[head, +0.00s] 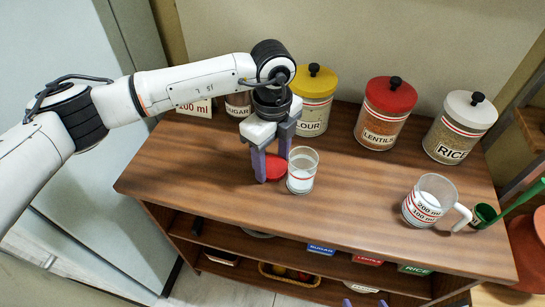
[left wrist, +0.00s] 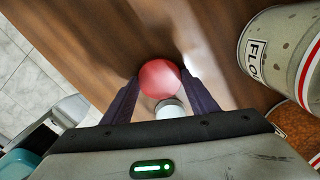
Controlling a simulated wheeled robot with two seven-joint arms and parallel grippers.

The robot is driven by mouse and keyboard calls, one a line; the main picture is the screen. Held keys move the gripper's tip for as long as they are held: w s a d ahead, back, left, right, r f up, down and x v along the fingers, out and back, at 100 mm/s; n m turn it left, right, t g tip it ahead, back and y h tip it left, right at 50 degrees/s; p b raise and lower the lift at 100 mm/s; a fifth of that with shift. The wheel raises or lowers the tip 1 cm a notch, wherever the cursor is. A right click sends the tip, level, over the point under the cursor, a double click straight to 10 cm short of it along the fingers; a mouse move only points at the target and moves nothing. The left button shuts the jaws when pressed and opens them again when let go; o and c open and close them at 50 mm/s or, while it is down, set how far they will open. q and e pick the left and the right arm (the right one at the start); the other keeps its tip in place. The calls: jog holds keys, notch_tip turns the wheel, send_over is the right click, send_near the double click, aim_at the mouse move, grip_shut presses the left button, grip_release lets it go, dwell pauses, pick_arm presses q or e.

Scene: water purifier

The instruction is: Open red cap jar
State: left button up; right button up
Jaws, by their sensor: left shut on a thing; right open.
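My left gripper (head: 273,168) points down over the table, its purple fingers closed on a round red cap (head: 275,169). The left wrist view shows the red cap (left wrist: 160,77) between the fingertips. A clear open-topped jar with white contents (head: 302,172) stands upright just right of the cap; part of it shows in the wrist view (left wrist: 170,107). Whether the cap touches the table is hard to tell. A larger LENTILS jar (head: 383,125) at the back wears a red lid with a black knob. My right gripper (head: 365,302) shows only its purple fingertips at the bottom edge, apart and empty.
A FLOUR jar (head: 312,112) and a RICE jar (head: 456,131) stand along the back; a SUGAR jar (head: 238,105) is partly hidden by my arm. A measuring cup (head: 424,207) and green scoop (head: 484,214) are at right. The table's front middle is clear.

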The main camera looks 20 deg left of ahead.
aim_at(273, 166)
pick_arm(q)
jog(key=shift+f, duration=0.15)
jog(key=o, duration=1.2)
jog(key=shift+r, duration=0.6)
notch_tip(273, 166, up, 11)
jog(key=shift+r+b, duration=0.1)
jog(key=shift+b, duration=0.5)
